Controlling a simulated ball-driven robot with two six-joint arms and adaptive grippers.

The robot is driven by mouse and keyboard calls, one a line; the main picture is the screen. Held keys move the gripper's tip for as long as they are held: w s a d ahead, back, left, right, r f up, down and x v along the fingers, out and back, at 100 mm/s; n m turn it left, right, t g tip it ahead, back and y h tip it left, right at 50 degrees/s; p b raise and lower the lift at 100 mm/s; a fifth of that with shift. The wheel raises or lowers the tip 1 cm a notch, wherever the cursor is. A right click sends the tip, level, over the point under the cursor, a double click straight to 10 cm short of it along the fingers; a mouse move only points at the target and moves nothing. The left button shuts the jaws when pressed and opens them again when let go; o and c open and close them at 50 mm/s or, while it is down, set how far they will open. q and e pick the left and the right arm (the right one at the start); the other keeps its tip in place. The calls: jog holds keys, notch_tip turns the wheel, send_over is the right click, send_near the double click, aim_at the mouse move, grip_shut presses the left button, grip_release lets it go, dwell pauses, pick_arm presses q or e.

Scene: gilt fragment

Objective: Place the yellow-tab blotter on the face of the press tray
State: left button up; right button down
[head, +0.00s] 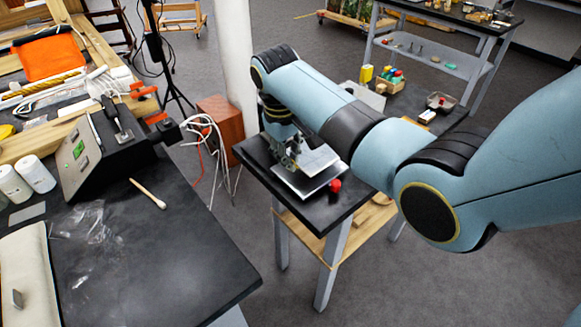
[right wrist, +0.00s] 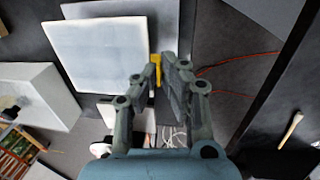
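The blotter, a pale square sheet (head: 316,160), is above the grey press tray (head: 300,187) on the small black side table. In the right wrist view the blotter (right wrist: 100,62) fills the upper left, and its yellow tab (right wrist: 155,68) is between my fingertips. The grey tray (right wrist: 185,30) shows behind it and partly hidden by it. My right gripper (head: 290,150) is at the blotter's left edge in the head view; its fingers (right wrist: 165,72) look shut on the tab. Whether the sheet touches the tray I cannot tell. My left gripper is not in view.
A red-topped object (head: 334,186) stands beside the tray. A yellow block (head: 366,74) and a crate of coloured items (head: 392,80) are farther back. A dark workbench (head: 140,250) is at left, with cables (head: 210,135) between it and the side table.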

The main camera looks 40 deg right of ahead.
notch_tip(320, 180, down, 4)
jog(key=shift+s+r, duration=0.1)
jog(key=shift+r, duration=0.1)
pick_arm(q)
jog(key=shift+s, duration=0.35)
pick_arm(e)
jog(key=c, duration=1.5)
grip_release()
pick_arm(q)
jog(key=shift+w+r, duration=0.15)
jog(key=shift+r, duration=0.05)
pick_arm(e)
jog(key=r, duration=0.4)
jog(key=a+r, duration=0.1)
jog(key=r, duration=0.7)
jog(key=shift+a, duration=0.35)
